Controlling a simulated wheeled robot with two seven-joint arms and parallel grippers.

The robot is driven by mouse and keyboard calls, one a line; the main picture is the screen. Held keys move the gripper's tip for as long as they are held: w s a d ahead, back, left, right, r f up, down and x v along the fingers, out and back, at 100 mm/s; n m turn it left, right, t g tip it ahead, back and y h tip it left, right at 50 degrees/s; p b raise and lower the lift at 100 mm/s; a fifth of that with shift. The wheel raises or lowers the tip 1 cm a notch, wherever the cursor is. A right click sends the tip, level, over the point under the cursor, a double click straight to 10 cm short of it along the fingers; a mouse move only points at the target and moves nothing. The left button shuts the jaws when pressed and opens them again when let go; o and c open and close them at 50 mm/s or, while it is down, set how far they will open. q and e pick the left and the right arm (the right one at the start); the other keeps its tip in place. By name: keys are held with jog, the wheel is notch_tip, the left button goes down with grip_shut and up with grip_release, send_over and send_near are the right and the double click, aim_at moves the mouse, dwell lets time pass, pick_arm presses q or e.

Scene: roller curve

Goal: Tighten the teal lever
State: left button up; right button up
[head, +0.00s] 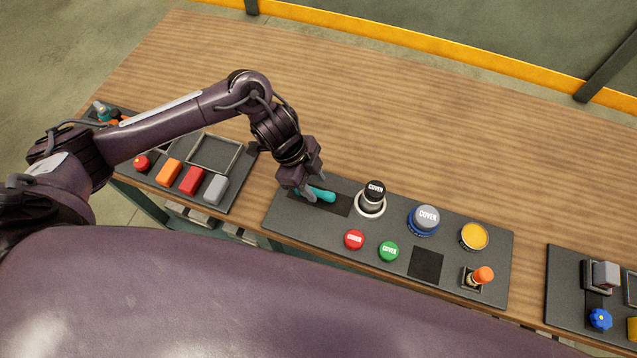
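The teal lever (322,195) lies on a dark square at the upper left of the middle panel (290,222). Its right end shows; its left part is hidden by my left gripper. My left gripper (311,196) comes down from above at the lever, with its fingers around or beside its left part. I cannot tell whether the fingers touch it or how far apart they are. My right gripper is not in view.
Right of the lever are a black cover knob (374,190), a grey-blue cover knob (426,217), a yellow button (474,236), red (354,239) and green (389,250) buttons and an orange-tipped stick (483,275). Other panels flank this one. The wooden table (420,120) behind is clear.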

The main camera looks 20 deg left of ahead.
aim_at(320, 192)
pick_arm(q)
jog(key=shift+x, duration=1.05)
jog(key=shift+w+d+f, duration=0.15)
jog(key=shift+w+f, duration=0.05)
jog(key=shift+f, duration=0.25)
grip_shut()
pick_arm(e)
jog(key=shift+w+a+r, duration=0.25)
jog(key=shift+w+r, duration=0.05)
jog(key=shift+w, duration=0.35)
